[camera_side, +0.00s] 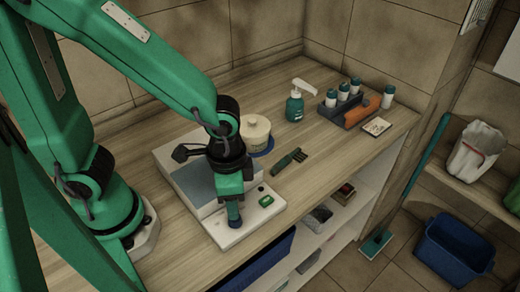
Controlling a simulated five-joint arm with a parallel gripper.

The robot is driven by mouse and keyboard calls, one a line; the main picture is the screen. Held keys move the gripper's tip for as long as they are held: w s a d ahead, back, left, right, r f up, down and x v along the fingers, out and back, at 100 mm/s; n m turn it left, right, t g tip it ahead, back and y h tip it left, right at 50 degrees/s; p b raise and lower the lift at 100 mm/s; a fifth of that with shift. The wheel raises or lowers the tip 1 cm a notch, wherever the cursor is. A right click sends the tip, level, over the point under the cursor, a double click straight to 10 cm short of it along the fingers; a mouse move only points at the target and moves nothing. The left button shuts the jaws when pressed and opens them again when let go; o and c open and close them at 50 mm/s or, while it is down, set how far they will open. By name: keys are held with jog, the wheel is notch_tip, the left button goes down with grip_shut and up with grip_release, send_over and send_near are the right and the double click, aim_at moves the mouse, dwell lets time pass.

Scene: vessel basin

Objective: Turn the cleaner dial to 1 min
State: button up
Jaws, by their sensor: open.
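The cleaner (222,232) is a low pale box with a grey-blue area (192,180) on top, standing on the wooden counter. Its front panel has a small green display or button (266,201) at the right. My gripper (234,220) is open and points down over the front panel, left of the green part. A dark blue piece shows at its tips; I cannot tell whether this is the dial or part of the fingers. No dial markings are readable, and I cannot tell whether the fingers touch the dial.
Behind the cleaner stands a cream tub (256,132). A dark brush (289,161) lies to the right. A teal pump bottle (294,105) and a rack of bottles (345,108) stand farther back. A blue bucket (455,247) is on the floor at right. The counter right of the cleaner is mostly clear.

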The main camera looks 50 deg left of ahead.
jog(key=shift+r, duration=0.85)
jog(key=w+a+r+n+t, duration=0.1)
jog(key=a+r+n+t, duration=0.4)
jog(key=a+r, duration=0.9)
jog(key=shift+a+n+t, duration=0.3)
jog(key=shift+a+n, duration=0.15)
jog(key=shift+n, duration=0.15)
